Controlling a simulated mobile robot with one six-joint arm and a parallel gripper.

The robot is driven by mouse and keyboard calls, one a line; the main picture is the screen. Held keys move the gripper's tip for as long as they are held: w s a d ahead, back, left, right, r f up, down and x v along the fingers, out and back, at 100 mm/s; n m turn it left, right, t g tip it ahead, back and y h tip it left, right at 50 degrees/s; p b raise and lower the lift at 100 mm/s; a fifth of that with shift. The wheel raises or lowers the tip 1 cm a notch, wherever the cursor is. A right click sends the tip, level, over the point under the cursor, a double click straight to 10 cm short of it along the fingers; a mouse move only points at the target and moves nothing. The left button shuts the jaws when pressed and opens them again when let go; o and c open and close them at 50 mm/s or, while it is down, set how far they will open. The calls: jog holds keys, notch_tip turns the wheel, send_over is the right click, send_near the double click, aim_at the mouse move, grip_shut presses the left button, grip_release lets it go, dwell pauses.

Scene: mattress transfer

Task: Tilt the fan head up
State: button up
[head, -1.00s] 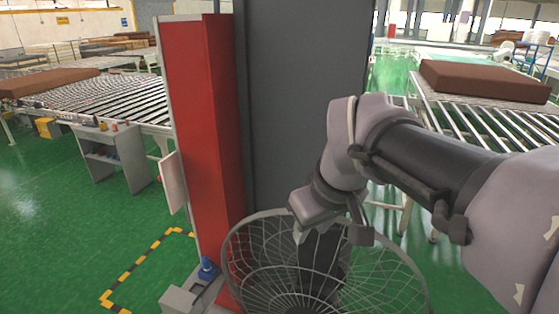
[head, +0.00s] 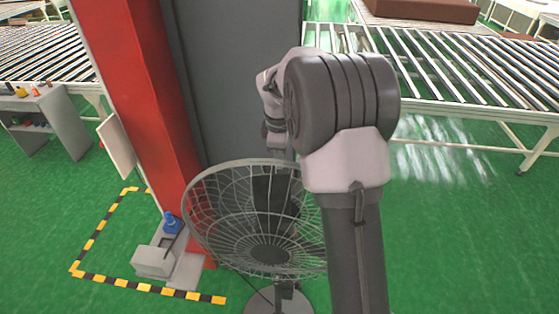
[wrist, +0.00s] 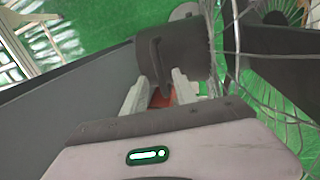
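The fan has a round wire cage (head: 215,225), tilted partly upward in the head view, above a round grey base (head: 255,305). In the wrist view its dark motor housing (wrist: 195,60) is close in front of my gripper, with cage wires (wrist: 230,50) to the right. My gripper (wrist: 158,88) has its two pale fingers apart, on either side of a thin dark fin on the housing. I cannot tell whether either finger touches it. In the head view the fingertips are hidden around the cage's upper rim.
A red column (head: 140,90) and a dark grey panel (head: 235,80) stand close behind and left of the fan. A small grey box with a blue knob (head: 170,222) sits on the floor by striped tape. A roller conveyor (head: 450,75) runs at the right; green floor is clear before it.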

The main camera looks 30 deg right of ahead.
jog(key=shift+w+d+f, duration=0.1)
jog(key=shift+w+f, duration=0.05)
jog(key=shift+f, duration=0.55)
jog(key=shift+w+d+f, duration=0.1)
jog(key=shift+f, duration=0.55)
jog(key=shift+a, duration=0.1)
jog(key=shift+c, duration=0.2)
grip_shut()
